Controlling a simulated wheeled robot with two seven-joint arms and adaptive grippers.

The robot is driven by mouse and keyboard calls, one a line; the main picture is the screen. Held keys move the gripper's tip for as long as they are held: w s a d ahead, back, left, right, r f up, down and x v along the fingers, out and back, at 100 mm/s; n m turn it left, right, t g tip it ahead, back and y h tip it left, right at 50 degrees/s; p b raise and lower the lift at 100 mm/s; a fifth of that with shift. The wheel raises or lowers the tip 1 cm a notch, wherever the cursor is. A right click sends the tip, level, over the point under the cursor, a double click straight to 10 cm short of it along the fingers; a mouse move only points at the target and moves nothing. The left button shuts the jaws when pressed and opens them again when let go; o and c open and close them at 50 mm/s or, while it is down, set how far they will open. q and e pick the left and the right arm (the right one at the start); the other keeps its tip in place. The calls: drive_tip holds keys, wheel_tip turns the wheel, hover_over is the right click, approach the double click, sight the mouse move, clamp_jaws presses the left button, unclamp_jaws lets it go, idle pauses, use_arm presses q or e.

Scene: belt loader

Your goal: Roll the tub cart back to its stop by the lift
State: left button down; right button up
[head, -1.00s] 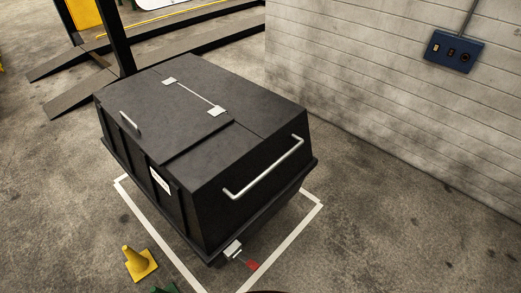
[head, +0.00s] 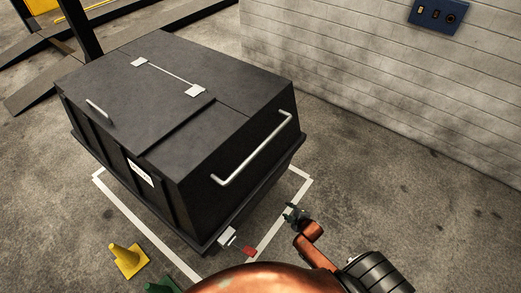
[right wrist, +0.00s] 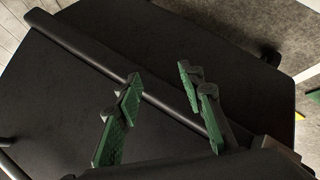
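The black tub cart (head: 150,105), with a closed lid and a pale bar handle (head: 252,150) on its near end, stands partly over a white floor outline (head: 290,205). A red-tipped pedal (head: 248,251) sticks out at its near bottom corner. My right gripper (head: 296,214) is low beside the cart's near end, below the handle and apart from it. In the right wrist view its green-padded fingers (right wrist: 160,108) are spread with nothing seen gripped; dark cart panels and a rim (right wrist: 110,65) show behind them. My left gripper is out of view.
A yellow cone (head: 127,260) stands left of the outline, with a partly cut-off green object (head: 162,286) nearby. The lift's black post (head: 80,25) and ramps (head: 35,85) are behind left. A block wall (head: 370,80) with a blue switch box (head: 438,15) borders the right. Floor is clear at right.

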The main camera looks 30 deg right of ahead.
drive_tip(key=w+r+n+t+b, duration=0.1)
drive_tip(key=w+r+n+t, duration=0.1)
drive_tip(key=w+r, duration=0.5)
drive_tip(key=w+r+n+t+b, duration=0.1)
drive_tip(key=w+r+n+t, duration=0.3)
drive_tip(key=r, duration=0.6)
drive_tip(key=n+y+b, duration=0.1)
drive_tip(key=n+b, duration=0.1)
approach(263, 148)
drive_tip(key=x, duration=0.4)
drive_tip(key=shift+d+f, duration=0.1)
drive_tip(key=shift+f, duration=0.05)
drive_tip(key=x, duration=0.6)
drive_tip(key=shift+w+f, duration=0.1)
drive_tip(key=shift+w, duration=0.6)
drive_tip(key=shift+c, duration=0.3)
clamp_jaws()
